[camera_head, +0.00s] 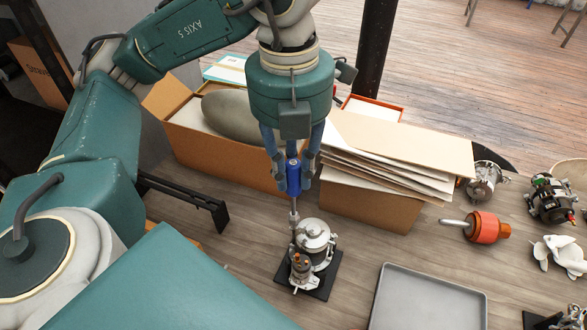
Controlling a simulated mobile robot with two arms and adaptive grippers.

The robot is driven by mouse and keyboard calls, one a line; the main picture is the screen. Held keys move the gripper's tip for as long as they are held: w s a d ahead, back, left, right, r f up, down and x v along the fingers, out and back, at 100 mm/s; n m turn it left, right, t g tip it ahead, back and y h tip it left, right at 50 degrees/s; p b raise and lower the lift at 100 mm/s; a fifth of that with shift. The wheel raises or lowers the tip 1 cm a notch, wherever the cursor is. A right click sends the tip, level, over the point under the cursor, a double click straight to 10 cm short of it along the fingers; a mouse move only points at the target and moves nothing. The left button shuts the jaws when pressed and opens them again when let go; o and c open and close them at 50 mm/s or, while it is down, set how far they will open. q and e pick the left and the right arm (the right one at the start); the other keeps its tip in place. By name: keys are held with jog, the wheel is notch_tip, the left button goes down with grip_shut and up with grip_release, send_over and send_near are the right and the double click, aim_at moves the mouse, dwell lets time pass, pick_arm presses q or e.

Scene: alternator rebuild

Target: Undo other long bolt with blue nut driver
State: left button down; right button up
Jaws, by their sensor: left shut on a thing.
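My left gripper (292,172) comes down from the top and is shut on the blue handle of the nut driver (293,180). The driver's tip is at the alternator's upper left edge. The long bolt is too small to make out, and I cannot tell whether the socket is seated on it. My right gripper is not in view.
An open cardboard box (215,150) and a box topped with envelopes (375,205) stand behind the alternator. A grey tray (430,300) lies at front right. An orange-red rotor-like part (487,228), other alternator parts (552,198) and a white fan (560,253) lie to the right.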

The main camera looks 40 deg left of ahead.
pick_arm(q)
jog(key=m, duration=0.7)
jog(key=shift+m, duration=0.3)
jog(key=m, duration=0.3)
jog(key=shift+w, duration=0.1)
jog(key=m, duration=0.4)
jog(key=shift+f, duration=0.2)
jog(key=shift+f+b, duration=0.4)
jog(key=shift+b, duration=0.05)
